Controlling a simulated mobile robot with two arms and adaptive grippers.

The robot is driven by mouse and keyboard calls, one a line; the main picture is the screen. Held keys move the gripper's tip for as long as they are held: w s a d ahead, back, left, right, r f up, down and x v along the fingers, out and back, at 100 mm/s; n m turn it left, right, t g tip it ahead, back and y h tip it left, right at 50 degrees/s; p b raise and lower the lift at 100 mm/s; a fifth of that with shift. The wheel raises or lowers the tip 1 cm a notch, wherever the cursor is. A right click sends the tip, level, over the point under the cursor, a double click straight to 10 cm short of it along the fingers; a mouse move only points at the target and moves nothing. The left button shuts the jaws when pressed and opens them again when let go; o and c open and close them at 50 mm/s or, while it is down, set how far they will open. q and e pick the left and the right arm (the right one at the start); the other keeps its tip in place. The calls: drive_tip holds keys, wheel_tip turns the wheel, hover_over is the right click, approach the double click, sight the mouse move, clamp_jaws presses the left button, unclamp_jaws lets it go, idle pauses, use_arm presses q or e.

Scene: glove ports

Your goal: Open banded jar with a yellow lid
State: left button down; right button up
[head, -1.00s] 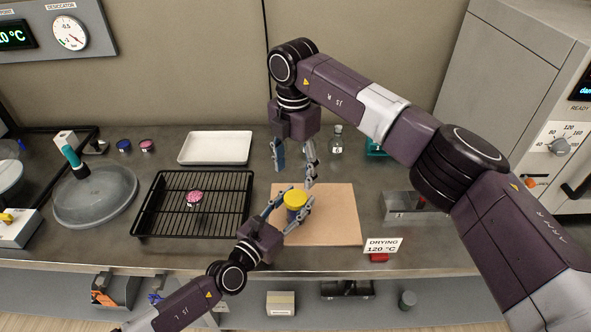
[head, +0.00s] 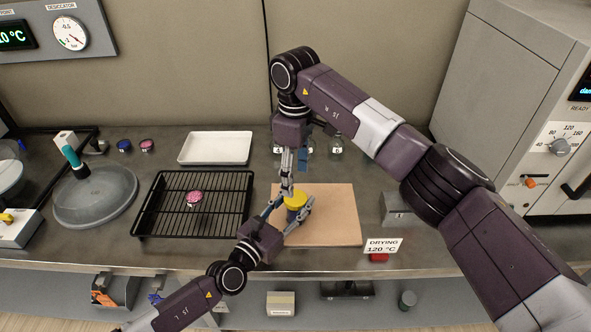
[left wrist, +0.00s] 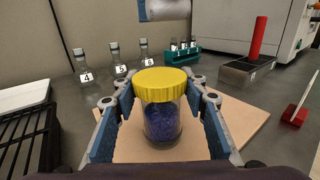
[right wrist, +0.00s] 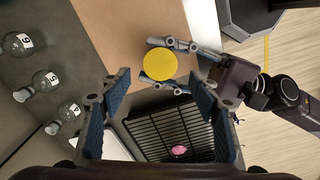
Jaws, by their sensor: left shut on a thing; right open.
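The jar (left wrist: 162,122) stands upright on a tan board, a clear body holding dark blue grains, with a ribbed yellow lid (left wrist: 163,88) on top. The lid also shows in the head view (head: 295,199) and the right wrist view (right wrist: 160,66). My left gripper (head: 293,208) is shut on the jar's body below the lid, one finger on each side. My right gripper (head: 293,172) is open and empty, pointing down above the jar. In the right wrist view the lid appears just beyond its fingertips, apart from them. Any band on the jar is hidden or unclear.
A black wire rack (head: 171,205) with a pink-topped item (head: 193,199) lies left of the tan board (head: 335,222). Numbered flasks (left wrist: 82,68) stand behind. A white tray (head: 215,148) and a grey block (head: 397,211) flank the area. A drying sign (head: 383,246) stands front right.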

sight(296, 198)
wheel_tip(296, 198, down, 7)
drive_tip(key=shift+r, duration=0.15)
drive_tip(key=shift+c, duration=0.7)
drive_tip(key=c, duration=1)
drive_tip(key=o, duration=1.2)
drive_tip(key=shift+r, duration=0.1)
wheel_tip(296, 198, up, 8)
drive_tip(key=shift+f, duration=0.25)
drive_tip(key=shift+c, duration=0.3)
drive_tip(key=shift+f, duration=3.8)
drive_tip(key=shift+c, duration=0.6)
